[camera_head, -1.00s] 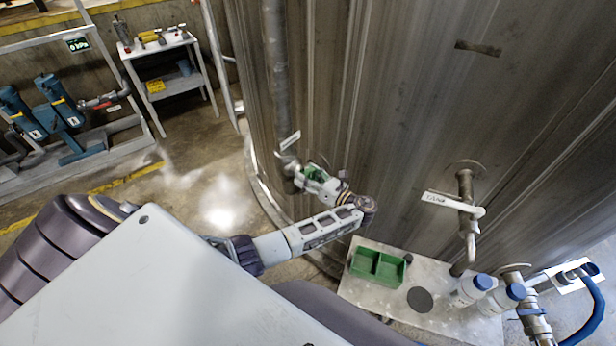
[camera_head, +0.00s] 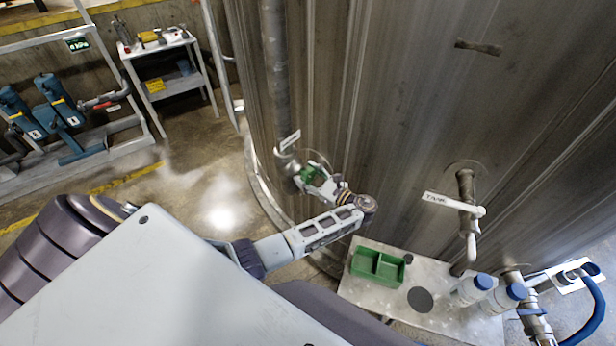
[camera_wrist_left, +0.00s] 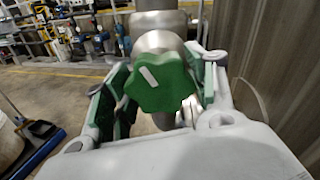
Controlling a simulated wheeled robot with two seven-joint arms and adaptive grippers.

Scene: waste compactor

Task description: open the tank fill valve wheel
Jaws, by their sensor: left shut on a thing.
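The tank fill valve wheel is a green lobed handwheel with a white mark. It fills the middle of the left wrist view (camera_wrist_left: 160,82) and shows small in the head view (camera_head: 308,174). It sits on a metal valve body (camera_wrist_left: 160,35) on the pipe beside the tank. My left gripper (camera_head: 306,176) is shut on the wheel, with one finger on each side of it. The white mark on the wheel slants from upper left to lower right. My right gripper is not seen in either view.
The large ribbed metal tank (camera_head: 400,90) stands right beside the valve. A metal shelf (camera_head: 345,290) with a green bin (camera_head: 377,267) and white bottles with blue caps (camera_head: 472,289) is to the right. A cart (camera_head: 165,75) stands at the upper left.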

